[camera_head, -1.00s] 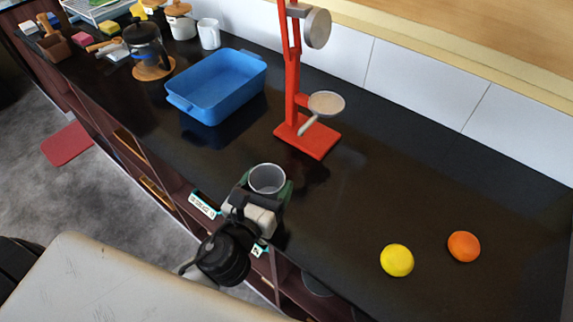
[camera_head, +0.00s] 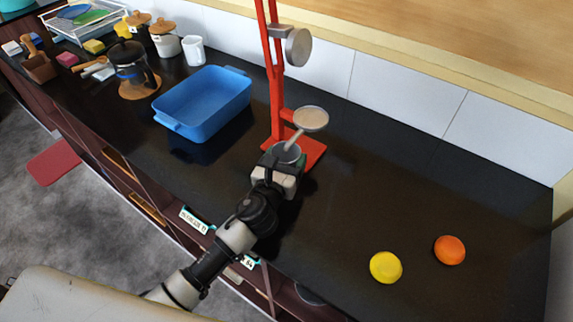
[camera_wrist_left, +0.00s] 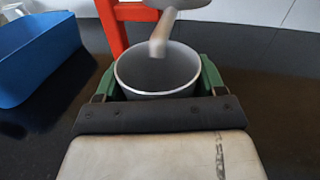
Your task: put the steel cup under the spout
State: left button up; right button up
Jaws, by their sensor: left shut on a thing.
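The steel cup (camera_head: 287,153) is a grey, open-topped cup held upright in my left gripper (camera_head: 284,161). In the left wrist view the cup (camera_wrist_left: 157,75) sits between the green fingers, which are shut on it. The red press (camera_head: 277,90) stands on a red base (camera_head: 312,152) just behind the cup. Its spout (camera_head: 294,139) slants down from a round pan (camera_head: 311,118). In the left wrist view the spout's end (camera_wrist_left: 159,44) shows over the cup's opening, near the far rim. My right gripper is not in view.
A blue basin (camera_head: 204,104) stands left of the press. A yellow disc (camera_head: 386,267) and an orange disc (camera_head: 449,250) lie on the counter at right. A coffee press (camera_head: 131,70), a white mug (camera_head: 193,50) and jars are at the back left. The counter's right middle is clear.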

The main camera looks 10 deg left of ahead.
aim_at(291, 160)
pick_arm(q)
jog(key=shift+w+f+b, duration=0.1)
jog(key=shift+f+b, duration=0.6)
jog(key=shift+f, duration=1.05)
jog(key=shift+f, duration=0.15)
jog(key=o, duration=1)
jog(key=shift+s, duration=0.25)
jog(key=s, duration=0.3)
jog(key=s+a+b, duration=0.1)
jog(key=s, duration=0.6)
jog(key=shift+s+a+b, duration=0.3)
jog(key=shift+a+b, duration=0.05)
jog(key=shift+s+a+r, duration=0.1)
jog(key=shift+s+r, duration=0.1)
jog(key=shift+s, duration=0.25)
